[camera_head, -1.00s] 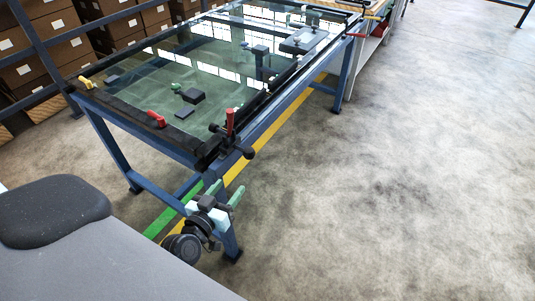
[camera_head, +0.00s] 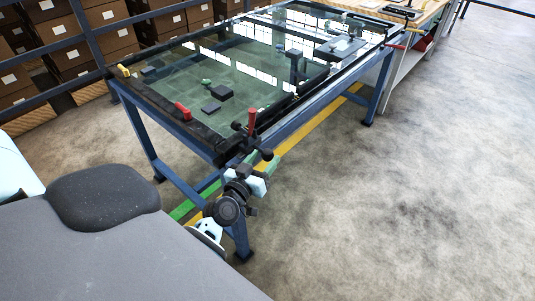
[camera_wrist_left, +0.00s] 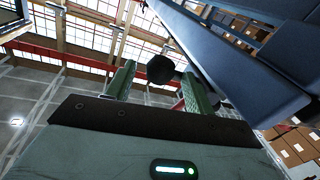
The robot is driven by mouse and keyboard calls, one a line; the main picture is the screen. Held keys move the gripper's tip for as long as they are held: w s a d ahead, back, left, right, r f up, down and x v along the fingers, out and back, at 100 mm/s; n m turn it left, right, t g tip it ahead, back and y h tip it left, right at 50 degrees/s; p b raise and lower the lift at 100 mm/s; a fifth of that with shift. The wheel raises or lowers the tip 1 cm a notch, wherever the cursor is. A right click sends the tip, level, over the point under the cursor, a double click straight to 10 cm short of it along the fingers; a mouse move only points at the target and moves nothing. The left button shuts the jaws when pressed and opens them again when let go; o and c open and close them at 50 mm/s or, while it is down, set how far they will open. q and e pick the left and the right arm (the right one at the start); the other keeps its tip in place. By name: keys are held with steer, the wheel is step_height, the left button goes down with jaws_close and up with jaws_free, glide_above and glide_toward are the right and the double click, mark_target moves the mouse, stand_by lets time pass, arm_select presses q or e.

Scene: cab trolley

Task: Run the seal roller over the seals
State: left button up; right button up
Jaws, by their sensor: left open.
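A glass pane (camera_head: 225,75) lies on a blue-framed table, with black seal strips (camera_head: 160,108) along its edges. At the near corner stands a red upright handle (camera_head: 251,122) on black parts, with a round black knob (camera_head: 266,154) sticking out; I cannot tell surely whether this is the seal roller. My left gripper (camera_head: 262,161) is just below that corner, close to the knob. In the left wrist view its green fingers are open, and a black round knob (camera_wrist_left: 160,69) shows between or beyond them, with no visible contact. My right gripper is not in view.
The blue table leg and rail (camera_head: 185,130) are close to my left arm; the blue beam (camera_wrist_left: 235,60) fills the right of the wrist view. Dark blocks (camera_head: 221,92) lie on the glass. The floor at right is clear.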

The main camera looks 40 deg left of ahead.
arm_select(q)
steer(key=shift+w+a, duration=0.15)
steer(key=shift+w, duration=1.25)
jaws_close()
